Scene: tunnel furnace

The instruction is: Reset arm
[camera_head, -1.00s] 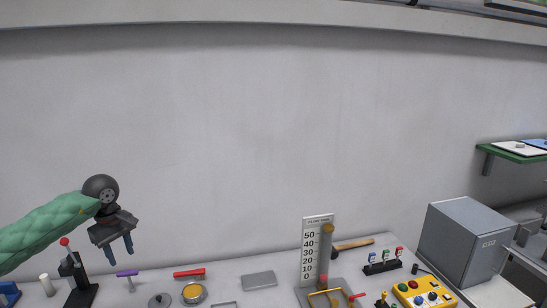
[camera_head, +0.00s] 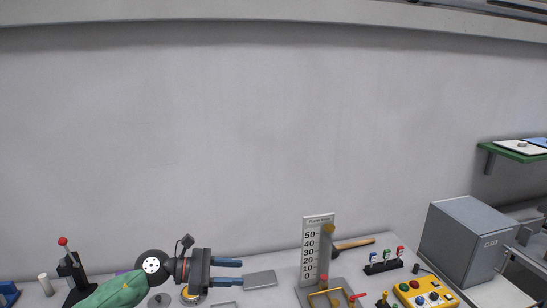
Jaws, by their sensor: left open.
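My left arm, in a green sleeve, comes in from the lower left in the head view. My left gripper (camera_head: 228,273) is open and empty, with its two blue-grey fingers apart and pointing right. It is over the left part of the table, and its fingertips end just left of a flat grey plate (camera_head: 260,278). The gripper and sleeve hide some small items below them. My right gripper is not in view.
A lever with a red knob (camera_head: 63,241) stands at the far left. A numbered gauge board (camera_head: 310,252), a hammer (camera_head: 354,243), switches (camera_head: 386,260), a yellow button box (camera_head: 421,293) and a grey furnace box (camera_head: 464,240) stand to the right. The wall above is bare.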

